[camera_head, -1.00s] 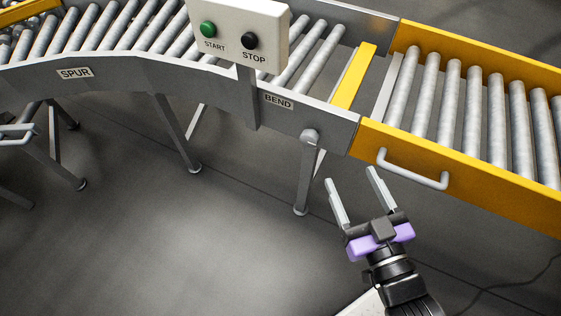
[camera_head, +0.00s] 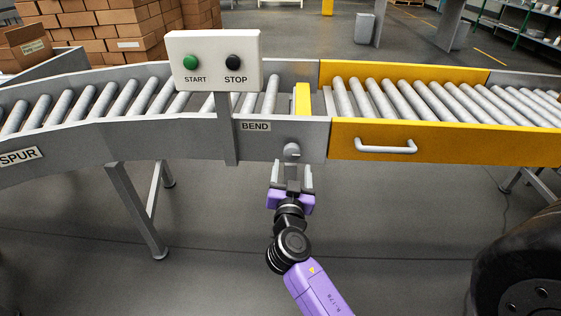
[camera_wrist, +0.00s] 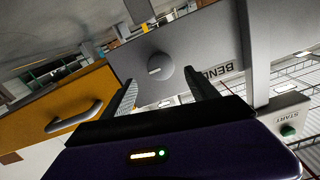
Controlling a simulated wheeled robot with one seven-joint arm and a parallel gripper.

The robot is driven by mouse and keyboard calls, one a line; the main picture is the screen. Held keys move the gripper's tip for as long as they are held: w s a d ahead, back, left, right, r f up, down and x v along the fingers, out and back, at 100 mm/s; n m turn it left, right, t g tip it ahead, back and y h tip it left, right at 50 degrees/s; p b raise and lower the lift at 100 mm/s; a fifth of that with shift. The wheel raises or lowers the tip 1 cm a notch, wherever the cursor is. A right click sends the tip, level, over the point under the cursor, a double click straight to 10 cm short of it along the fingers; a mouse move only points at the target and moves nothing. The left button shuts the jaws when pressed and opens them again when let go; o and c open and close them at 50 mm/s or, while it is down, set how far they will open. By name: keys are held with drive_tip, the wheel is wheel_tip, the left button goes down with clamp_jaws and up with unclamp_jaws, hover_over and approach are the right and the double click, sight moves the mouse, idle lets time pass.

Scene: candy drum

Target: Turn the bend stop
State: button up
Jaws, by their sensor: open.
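The bend stop's grey round knob (camera_head: 291,151) sits on the grey side rail of the conveyor, just below and right of the BEND label (camera_head: 255,126). In the wrist view the knob (camera_wrist: 159,67) shows a pale bar-shaped mark across its face. A yellow bar (camera_head: 302,99) lies across the conveyor above the knob. My gripper (camera_head: 291,174) is open and empty, facing the rail just in front of and below the knob. In the wrist view my gripper's fingers (camera_wrist: 160,84) are spread either side of the knob's line, and I see no contact.
A control box (camera_head: 214,61) with green START and black STOP buttons stands on a post left of the knob. A yellow conveyor section with a metal handle (camera_head: 385,147) is on the right. A conveyor leg (camera_head: 137,208) stands at the left. Floor below is mostly clear.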

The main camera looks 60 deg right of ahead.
sight(292, 155)
drive_tip(key=shift+x, duration=3.85)
drive_tip(key=shift+w, duration=0.1)
drive_tip(key=shift+c, duration=0.5)
drive_tip(key=c, duration=1.3)
drive_tip(key=shift+o, duration=0.2)
